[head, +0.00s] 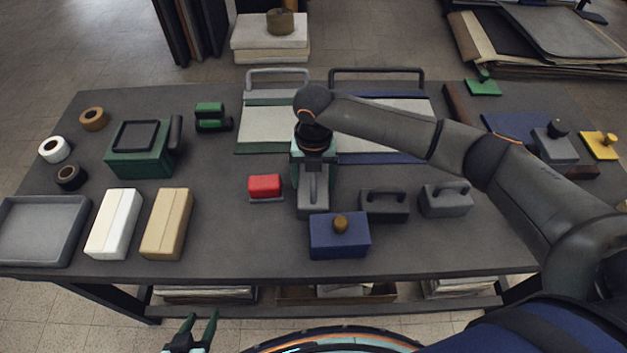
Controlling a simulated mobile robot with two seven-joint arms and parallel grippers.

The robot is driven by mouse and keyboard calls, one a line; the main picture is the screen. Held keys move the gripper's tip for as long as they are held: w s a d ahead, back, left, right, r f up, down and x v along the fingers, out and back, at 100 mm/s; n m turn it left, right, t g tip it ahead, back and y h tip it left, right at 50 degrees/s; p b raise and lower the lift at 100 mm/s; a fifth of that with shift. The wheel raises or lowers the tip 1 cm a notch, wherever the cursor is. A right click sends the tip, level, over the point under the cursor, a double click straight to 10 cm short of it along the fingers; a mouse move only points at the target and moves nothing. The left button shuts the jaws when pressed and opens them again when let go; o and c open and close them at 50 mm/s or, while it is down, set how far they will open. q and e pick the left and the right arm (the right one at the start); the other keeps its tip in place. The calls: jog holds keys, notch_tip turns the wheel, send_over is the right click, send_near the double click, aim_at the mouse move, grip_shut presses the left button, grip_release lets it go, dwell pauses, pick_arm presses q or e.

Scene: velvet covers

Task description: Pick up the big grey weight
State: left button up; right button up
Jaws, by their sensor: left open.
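Several weight-like blocks stand on the table. A grey block with a loop handle (446,200) stands right of centre near the front. A darker block with a similar handle (384,206) stands just left of it. Another grey block with a black knob (556,146) stands at the right. I cannot tell for sure which is the big grey weight. My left gripper (201,320) is open and empty at the bottom edge, off the table's front. My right gripper (313,195) hangs over the table's middle, left of both handled blocks; its fingertips are not clear.
A blue block with a brown knob (340,235) stands just in front of my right gripper. A red stamp-like block (264,186) is left of it. White (114,223) and tan (167,223) boxes and a grey tray (40,230) fill the front left. The front centre-left is clear.

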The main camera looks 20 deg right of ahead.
grip_shut()
jog(key=shift+w+r, duration=0.25)
jog(key=shift+r, duration=0.1)
